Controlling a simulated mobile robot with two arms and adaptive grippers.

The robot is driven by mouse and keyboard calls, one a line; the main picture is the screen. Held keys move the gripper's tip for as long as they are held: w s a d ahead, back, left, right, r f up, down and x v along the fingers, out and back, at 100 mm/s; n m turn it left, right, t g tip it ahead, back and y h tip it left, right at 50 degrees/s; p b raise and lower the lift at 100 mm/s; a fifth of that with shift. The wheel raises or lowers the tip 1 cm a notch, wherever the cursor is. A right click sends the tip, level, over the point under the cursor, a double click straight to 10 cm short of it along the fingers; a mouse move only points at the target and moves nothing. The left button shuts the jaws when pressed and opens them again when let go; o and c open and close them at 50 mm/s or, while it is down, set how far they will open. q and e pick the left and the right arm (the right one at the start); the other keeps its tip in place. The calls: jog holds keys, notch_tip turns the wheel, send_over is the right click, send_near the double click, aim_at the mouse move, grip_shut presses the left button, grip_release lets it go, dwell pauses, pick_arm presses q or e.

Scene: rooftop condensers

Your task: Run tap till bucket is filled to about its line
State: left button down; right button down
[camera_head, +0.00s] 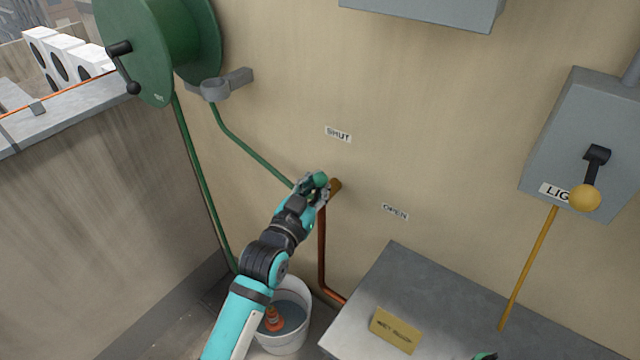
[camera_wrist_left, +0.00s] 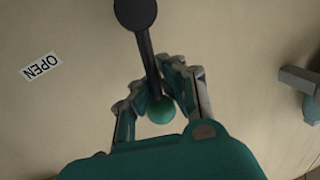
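The tap's lever ends in a green ball knob (camera_head: 319,180) and juts out from the wall between the SHUT label (camera_head: 338,134) and the OPEN label (camera_head: 395,211). My left gripper (camera_head: 315,190) is at the lever. In the left wrist view its fingers close in on both sides of the dark lever (camera_wrist_left: 146,55), with the green knob (camera_wrist_left: 162,110) between them. A white bucket (camera_head: 303,340) stands on the floor below, partly behind my left arm. It holds grey-blue water and an orange cone-shaped thing (camera_head: 274,319). I cannot make out its line.
A green hose reel (camera_head: 160,45) hangs at upper left, with a hose (camera_head: 200,185) running down toward the bucket. A copper pipe (camera_head: 322,250) runs below the tap. A grey bench (camera_head: 440,305) with a yellow sign (camera_head: 396,330) stands right of the bucket. A grey lever box (camera_head: 580,140) is at right.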

pick_arm(q)
jog(key=shift+s+d+r+m+t, duration=0.15)
jog(key=shift+s+d+r+m, duration=0.1)
jog(key=shift+m, duration=0.3)
jog(key=shift+s+d+r+m+t, duration=0.1)
jog(key=shift+d+m+t, duration=0.1)
jog(key=shift+m, duration=0.35)
jog(key=shift+s+d+f+m+h+b, duration=0.25)
jog(key=shift+d+m, duration=0.1)
jog(key=shift+m, duration=0.45)
jog(key=shift+s+d+f+m+h+b, duration=0.1)
jog(key=shift+s+d+m+h+b, duration=0.15)
jog(key=shift+m, duration=0.55)
jog(key=shift+d, duration=0.1)
jog(key=c, duration=1.4)
grip_release()
jog(key=shift+s+a+r, duration=0.1)
jog(key=shift+s+a, duration=0.05)
jog(key=shift+a, duration=0.05)
jog(key=o, duration=0.4)
jog(key=shift+s+d, duration=0.1)
jog(key=shift+s, duration=0.1)
jog(key=shift+d, duration=0.1)
jog(key=v, duration=1.2)
